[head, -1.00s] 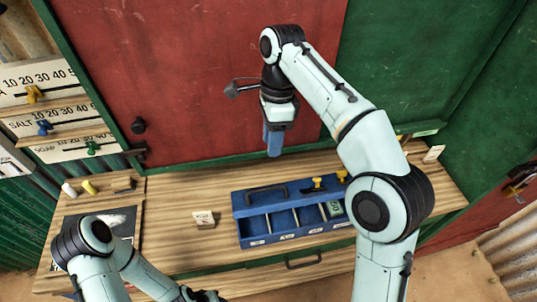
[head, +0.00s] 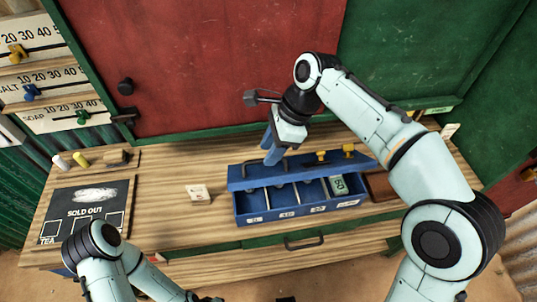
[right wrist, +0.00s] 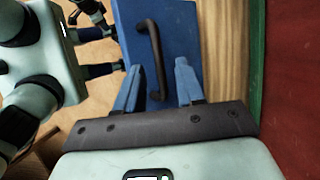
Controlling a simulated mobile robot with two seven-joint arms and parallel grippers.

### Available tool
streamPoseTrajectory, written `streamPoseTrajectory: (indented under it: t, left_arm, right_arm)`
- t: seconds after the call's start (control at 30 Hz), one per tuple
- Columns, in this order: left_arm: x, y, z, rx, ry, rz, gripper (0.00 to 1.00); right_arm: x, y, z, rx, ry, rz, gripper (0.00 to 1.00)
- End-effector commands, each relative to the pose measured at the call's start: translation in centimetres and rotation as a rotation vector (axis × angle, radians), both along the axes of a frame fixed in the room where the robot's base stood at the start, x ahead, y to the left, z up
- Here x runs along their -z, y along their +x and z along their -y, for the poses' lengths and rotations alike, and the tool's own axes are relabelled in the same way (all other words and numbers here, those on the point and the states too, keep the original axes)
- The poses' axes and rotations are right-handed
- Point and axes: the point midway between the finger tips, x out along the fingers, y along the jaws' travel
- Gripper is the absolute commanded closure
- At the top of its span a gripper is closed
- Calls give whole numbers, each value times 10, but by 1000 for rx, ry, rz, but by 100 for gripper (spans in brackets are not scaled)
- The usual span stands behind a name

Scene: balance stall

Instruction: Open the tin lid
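The tin is a long blue box (head: 240,214) on the wooden counter, with compartments showing along its front. Its blue lid (head: 300,178) is a long panel above and behind these compartments; I cannot tell its exact angle. My right gripper (head: 272,154) is over the left part of the lid. In the right wrist view its fingers (right wrist: 157,75) are apart, with the black lid handle (right wrist: 154,45) between or just beyond them; contact is unclear. My left arm is at the lower left in the head view, and its gripper is mostly cut off by the bottom edge.
A dark sold-out board (head: 75,215) lies farther left. A red panel (head: 220,60) rises behind. The counter between card and board is clear.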

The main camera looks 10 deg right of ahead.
Motion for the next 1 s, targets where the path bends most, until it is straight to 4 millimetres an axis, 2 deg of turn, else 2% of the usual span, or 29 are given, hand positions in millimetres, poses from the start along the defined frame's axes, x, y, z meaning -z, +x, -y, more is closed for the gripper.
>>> streamPoseTrajectory:
  t: [0.13,0.47,0.6,1.0]
  left_arm:
    - [4,-2,0,1,0,-2,57]
    - [4,-2,0,0,1,-1,57]
    - [4,-2,0,1,0,-2,57]
    - [-3,2,0,0,0,2,57]
  right_arm:
    - [12,0,-5,-1,0,0,62]
    - [14,0,-6,-1,-1,0,62]
    - [14,0,-6,0,-1,0,100]
    - [11,4,-6,1,-1,2,100]
